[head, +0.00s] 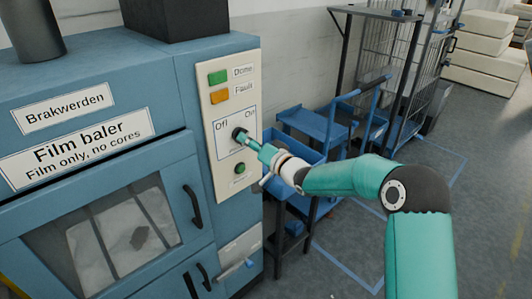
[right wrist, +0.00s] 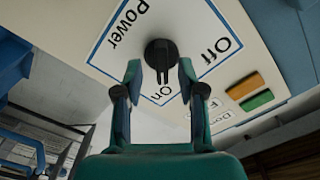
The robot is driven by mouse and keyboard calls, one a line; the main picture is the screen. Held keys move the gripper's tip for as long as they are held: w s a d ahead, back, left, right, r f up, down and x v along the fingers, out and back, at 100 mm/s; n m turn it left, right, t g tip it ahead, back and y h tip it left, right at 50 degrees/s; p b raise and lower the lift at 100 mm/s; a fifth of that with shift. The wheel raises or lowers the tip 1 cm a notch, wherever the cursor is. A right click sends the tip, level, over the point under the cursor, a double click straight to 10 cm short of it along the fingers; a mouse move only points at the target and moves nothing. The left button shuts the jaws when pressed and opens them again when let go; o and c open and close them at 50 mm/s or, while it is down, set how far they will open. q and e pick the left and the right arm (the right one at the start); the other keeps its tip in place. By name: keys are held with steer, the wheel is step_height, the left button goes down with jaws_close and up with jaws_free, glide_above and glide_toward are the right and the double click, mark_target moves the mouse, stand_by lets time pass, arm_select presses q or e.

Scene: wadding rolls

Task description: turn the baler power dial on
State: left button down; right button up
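The black power dial (head: 239,133) sits on the cream control panel, below the words Off and On. In the right wrist view the dial (right wrist: 161,48) shows a raised ridge that runs down the picture, its lower end towards the word On. My right gripper (head: 254,144) is at the panel, just in front of the dial. In the right wrist view its two fingers (right wrist: 160,72) are apart, one on each side of the ridge. I cannot tell whether they touch it. My left gripper is not in view.
The blue film baler (head: 110,80) fills the left. Its panel has a green light (head: 217,77), an orange light (head: 220,97) and a green button (head: 239,169) below the dial. A blue cart (head: 310,125) and wire cage (head: 400,60) stand right. Floor is clear at far right.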

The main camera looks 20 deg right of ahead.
steer(key=v, duration=1)
steer(key=shift+s, duration=0.2)
steer(key=s+a+f+m+g, duration=0.1)
steer(key=s+a+f+g, duration=0.2)
steer(key=f, duration=0.6)
steer(key=s+a+f+g, duration=0.25)
steer(key=a+f, duration=0.25)
steer(key=f, duration=0.3)
steer(key=s+a+f+m+g, duration=0.1)
steer(key=s+a+f+g, duration=0.2)
steer(key=f, duration=0.6)
steer(key=s+a+f+n+g+h, duration=0.1)
steer(key=s+f+g, duration=0.3)
steer(key=s, duration=0.8)
steer(key=s+a+f+n+g+h, duration=0.1)
steer(key=s+f+n+g, duration=0.3)
steer(key=s+f, duration=0.4)
steer(key=s, duration=0.4)
steer(key=shift+s+a, duration=0.15)
steer(key=shift+a, duration=0.1)
